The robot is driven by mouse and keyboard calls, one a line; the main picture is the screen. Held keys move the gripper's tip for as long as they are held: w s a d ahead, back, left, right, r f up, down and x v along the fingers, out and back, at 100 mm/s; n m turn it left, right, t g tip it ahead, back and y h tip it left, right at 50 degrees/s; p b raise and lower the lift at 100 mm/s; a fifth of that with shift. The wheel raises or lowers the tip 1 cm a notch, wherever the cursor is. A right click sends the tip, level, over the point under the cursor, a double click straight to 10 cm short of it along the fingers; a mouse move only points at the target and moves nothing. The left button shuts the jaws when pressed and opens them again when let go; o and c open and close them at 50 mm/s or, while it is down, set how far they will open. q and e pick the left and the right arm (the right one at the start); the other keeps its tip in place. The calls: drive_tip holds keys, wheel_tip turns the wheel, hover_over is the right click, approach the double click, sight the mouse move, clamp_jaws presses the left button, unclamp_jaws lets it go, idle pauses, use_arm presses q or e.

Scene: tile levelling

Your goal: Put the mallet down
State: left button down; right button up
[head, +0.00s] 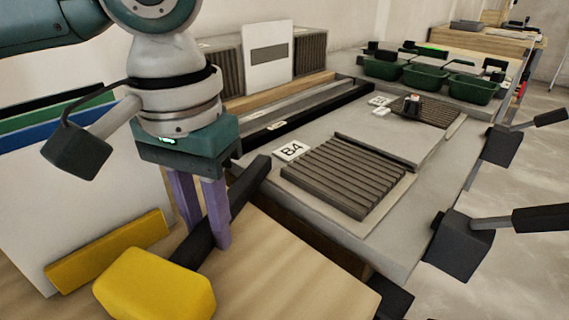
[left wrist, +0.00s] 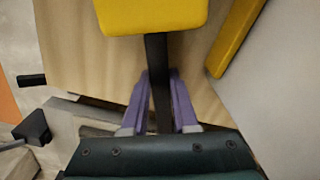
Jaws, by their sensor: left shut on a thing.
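The mallet has a yellow block head (head: 155,287) and a dark handle (head: 248,187). My left gripper (head: 206,232) is shut on the handle, its two purple fingers on either side. The head is at the lower left, over or on the pale wooden board (head: 270,275); I cannot tell whether it touches. In the left wrist view the mallet head (left wrist: 150,14) is at the top. The handle (left wrist: 158,65) runs down between the fingers of my left gripper (left wrist: 161,76). My right gripper is not in view.
A grey bench holds a ribbed dark tile (head: 345,175), a B4 label (head: 291,151) and green bins (head: 425,80). Black clamps (head: 460,245) line its right edge. A yellow bar (head: 110,250) lies against white panels (head: 50,215) at left. The wooden board's right part is bare.

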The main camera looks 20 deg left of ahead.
sight(207, 225)
use_arm(q)
drive_tip(key=c, duration=0.7)
unclamp_jaws()
drive_tip(key=shift+f, duration=0.1)
wheel_tip(207, 225, up, 12)
drive_tip(key=p, duration=0.3)
drive_tip(key=shift+s, duration=0.1)
